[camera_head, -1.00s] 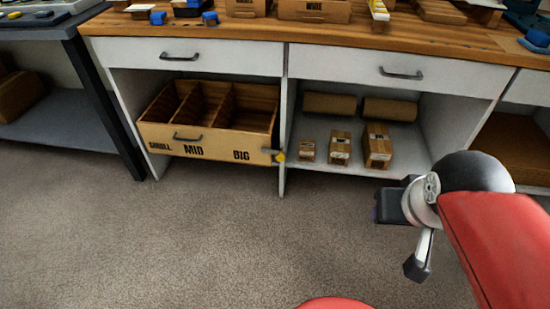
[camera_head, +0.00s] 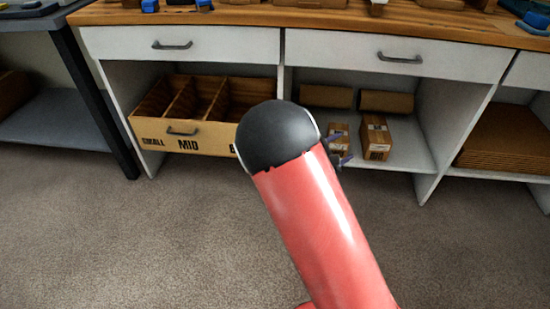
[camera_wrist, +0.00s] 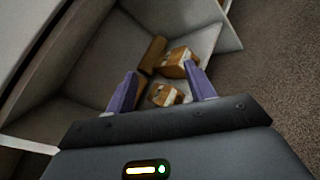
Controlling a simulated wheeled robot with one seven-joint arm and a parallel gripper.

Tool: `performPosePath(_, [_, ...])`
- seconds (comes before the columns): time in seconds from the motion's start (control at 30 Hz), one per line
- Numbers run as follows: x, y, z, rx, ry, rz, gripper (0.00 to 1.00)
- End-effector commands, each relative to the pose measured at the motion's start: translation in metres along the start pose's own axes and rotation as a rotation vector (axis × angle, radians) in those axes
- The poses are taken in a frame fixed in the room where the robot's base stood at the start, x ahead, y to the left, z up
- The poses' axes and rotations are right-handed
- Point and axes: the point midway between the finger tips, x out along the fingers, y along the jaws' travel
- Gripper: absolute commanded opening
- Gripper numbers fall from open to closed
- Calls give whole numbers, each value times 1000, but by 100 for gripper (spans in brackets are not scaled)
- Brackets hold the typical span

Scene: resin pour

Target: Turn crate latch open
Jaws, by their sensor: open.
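The wooden crate (camera_head: 210,137) with SMALL and MID on its front sits in the left cubby under the bench. Its right end, where the yellow latch showed earlier, is hidden behind my arm in the head view. My gripper (camera_wrist: 163,92) is open and empty, with its two purple fingers apart in the wrist view. It faces the right cubby, where small boxes show beyond and between the fingers. In the head view only bits of the fingers (camera_head: 339,149) show past my arm, in front of the right cubby. The latch is not visible in either view.
The right cubby holds cardboard boxes (camera_head: 376,138) and two brown rolls (camera_head: 386,102). White drawers (camera_head: 180,45) with dark handles run above. A brown stack (camera_head: 506,139) fills the far right cubby. The carpet (camera_head: 120,235) in front is clear.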

Motion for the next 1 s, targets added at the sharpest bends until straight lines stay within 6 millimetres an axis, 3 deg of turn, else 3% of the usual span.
performPosePath(0.03, [-7,9,-36,-100,8,110,54])
performPosePath(0.2, [-39,36,-134,-370,47,457,54])
performPosePath(0.3, [-61,41,-179,-490,73,613,54])
performPosePath(0.4, [-76,41,-209,-567,94,715,54])
performPosePath(0.6, [-81,44,-229,-613,106,778,54])
performPosePath(1.0, [-38,81,-246,-612,106,775,54])
